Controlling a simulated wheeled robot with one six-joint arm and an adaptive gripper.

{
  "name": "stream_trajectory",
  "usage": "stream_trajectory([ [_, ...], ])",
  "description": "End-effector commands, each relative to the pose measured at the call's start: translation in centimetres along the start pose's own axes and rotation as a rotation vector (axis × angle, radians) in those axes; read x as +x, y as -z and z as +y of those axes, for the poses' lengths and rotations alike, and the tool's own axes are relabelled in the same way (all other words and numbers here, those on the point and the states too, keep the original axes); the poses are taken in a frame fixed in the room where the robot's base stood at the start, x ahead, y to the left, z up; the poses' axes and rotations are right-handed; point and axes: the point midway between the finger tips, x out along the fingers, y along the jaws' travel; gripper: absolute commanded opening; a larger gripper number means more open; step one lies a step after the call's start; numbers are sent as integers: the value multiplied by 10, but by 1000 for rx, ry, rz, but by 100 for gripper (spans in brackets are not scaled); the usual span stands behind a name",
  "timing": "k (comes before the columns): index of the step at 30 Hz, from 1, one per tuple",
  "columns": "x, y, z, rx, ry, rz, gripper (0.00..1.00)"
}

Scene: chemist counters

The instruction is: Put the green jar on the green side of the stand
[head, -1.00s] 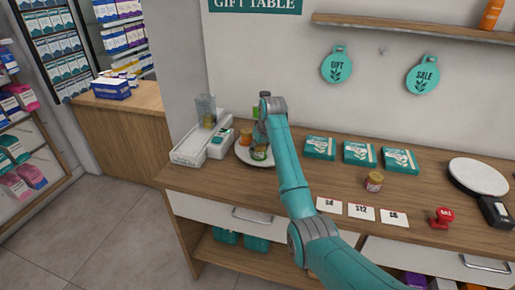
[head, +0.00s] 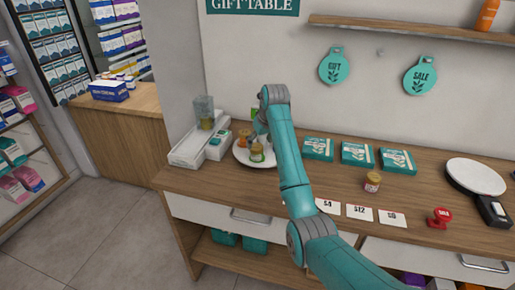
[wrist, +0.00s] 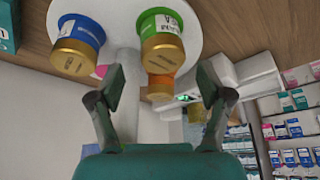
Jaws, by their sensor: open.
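The green jar (head: 257,153), with a gold lid, stands upright on the white round stand (head: 268,162) at its front. In the wrist view the green jar (wrist: 165,22) is just beyond my open, empty fingers (wrist: 160,80), apart from them. An orange jar (head: 244,139) is also on the stand; it shows partly behind the green jar in the wrist view (wrist: 160,84). A blue jar (wrist: 82,35) is beside the green one in the wrist view. My arm hides the stand's right part in the head view.
A clear container (head: 204,112) and white trays (head: 190,150) stand left of the stand.

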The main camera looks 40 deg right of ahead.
Motion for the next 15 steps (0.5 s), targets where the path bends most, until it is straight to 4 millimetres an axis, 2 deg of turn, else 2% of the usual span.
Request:
stream_trajectory([
  [1, -11, 1, 0, 0, -1, 3, 78],
  [6, -41, 0, 0, 0, -1, 2, 78],
  [10, -55, 0, 0, 0, -1, 2, 78],
  [15, -63, 0, 0, 0, 0, -1, 78],
])
